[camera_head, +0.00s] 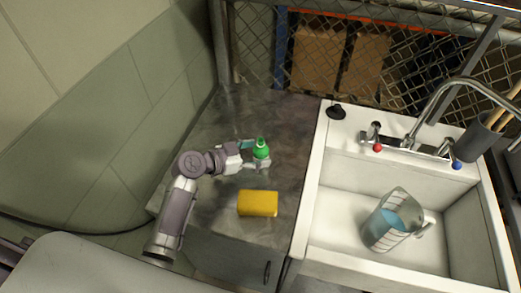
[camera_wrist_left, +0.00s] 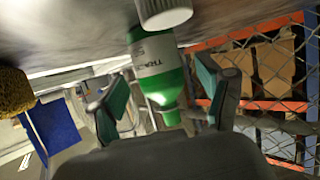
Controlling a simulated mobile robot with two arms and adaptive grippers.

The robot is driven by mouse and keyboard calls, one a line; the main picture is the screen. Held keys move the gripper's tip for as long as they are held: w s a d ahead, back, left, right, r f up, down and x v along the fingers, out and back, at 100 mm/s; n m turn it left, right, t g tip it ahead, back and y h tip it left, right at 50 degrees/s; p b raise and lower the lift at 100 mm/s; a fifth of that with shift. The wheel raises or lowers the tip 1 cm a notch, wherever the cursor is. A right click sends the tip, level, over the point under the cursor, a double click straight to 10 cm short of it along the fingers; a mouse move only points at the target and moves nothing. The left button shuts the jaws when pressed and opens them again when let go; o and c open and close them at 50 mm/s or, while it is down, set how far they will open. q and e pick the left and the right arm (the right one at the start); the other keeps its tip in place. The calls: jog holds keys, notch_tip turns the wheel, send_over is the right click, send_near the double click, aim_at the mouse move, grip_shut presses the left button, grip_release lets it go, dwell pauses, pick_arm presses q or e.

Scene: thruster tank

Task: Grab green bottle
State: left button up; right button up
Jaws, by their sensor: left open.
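The green bottle (camera_head: 261,150) stands on the dark counter, seen from above in the head view. In the left wrist view, which is upside down, the bottle (camera_wrist_left: 160,75) shows a white label and a green lower part in the picture. My left gripper (camera_head: 251,156) reaches in from the left at the bottle. Its teal-padded fingers are open, one on each side of the bottle, with gaps showing in the wrist view. A white ribbed piece (camera_wrist_left: 165,13) partly overlaps the bottle there; I cannot tell whether it belongs to it. My right gripper is not in view.
A yellow sponge (camera_head: 258,203) lies on the counter (camera_head: 210,220) in front of the bottle. To the right is a white sink (camera_head: 335,205) with a measuring jug (camera_head: 392,222) of blue liquid and a faucet (camera_head: 408,142). A mesh fence (camera_head: 262,45) stands behind.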

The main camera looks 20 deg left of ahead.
pick_arm(q)
jog(key=shift+x, duration=0.95)
jog(key=shift+f, duration=0.1)
jog(key=c, duration=1.3)
jog(key=shift+a, duration=0.1)
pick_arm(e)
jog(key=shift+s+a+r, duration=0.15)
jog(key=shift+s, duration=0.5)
